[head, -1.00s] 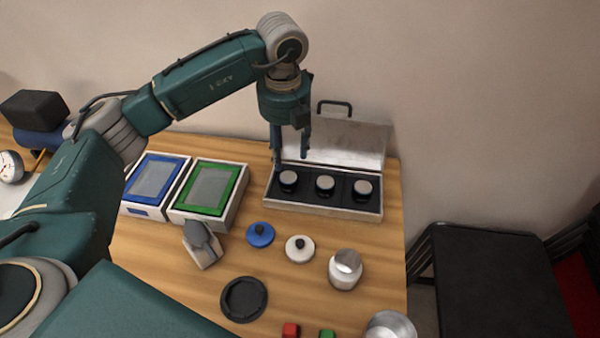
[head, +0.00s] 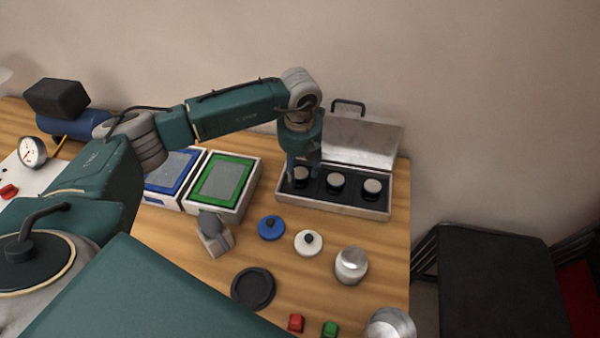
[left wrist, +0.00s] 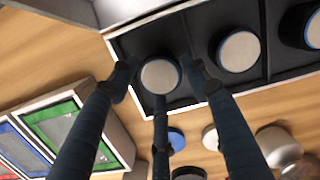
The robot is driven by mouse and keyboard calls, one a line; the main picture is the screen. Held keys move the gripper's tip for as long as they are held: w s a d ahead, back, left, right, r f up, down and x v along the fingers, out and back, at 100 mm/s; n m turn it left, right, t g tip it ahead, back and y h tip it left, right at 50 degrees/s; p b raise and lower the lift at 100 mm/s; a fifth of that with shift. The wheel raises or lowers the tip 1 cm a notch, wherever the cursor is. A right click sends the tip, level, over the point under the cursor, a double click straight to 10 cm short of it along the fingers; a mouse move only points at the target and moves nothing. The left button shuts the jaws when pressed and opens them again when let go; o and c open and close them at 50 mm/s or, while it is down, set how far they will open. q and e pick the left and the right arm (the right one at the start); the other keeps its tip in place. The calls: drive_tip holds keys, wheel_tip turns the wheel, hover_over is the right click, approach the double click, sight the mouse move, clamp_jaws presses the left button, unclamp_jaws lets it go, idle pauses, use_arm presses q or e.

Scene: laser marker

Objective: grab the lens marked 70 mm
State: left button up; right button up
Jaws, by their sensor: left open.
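An open metal case (head: 328,206) with a dark lining holds three round dark lenses with pale tops in a row. They are the left lens (head: 303,173), the middle lens (head: 336,182) and the right lens (head: 372,187). No 70 mm marking is readable. My left gripper (head: 303,178) points down at the left lens. In the left wrist view the fingers of my left gripper (left wrist: 159,84) are spread around the left lens (left wrist: 160,77), with gaps visible. The middle lens (left wrist: 238,51) and part of the right lens (left wrist: 313,30) lie to its right. My right gripper is out of view.
The case's raised lid (head: 362,142) stands behind the lenses. Green-framed (head: 222,182) and blue-framed (head: 172,172) boxes stand left of the case. A blue lid (head: 271,228), a white lid (head: 308,243) and a jar (head: 351,266) stand in front. A wall is behind.

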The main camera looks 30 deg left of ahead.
use_arm(q)
drive_tip(key=shift+f, duration=0.35)
drive_tip(key=shift+w, duration=0.1)
drive_tip(key=c, duration=0.9)
drive_tip(key=shift+r, duration=0.1)
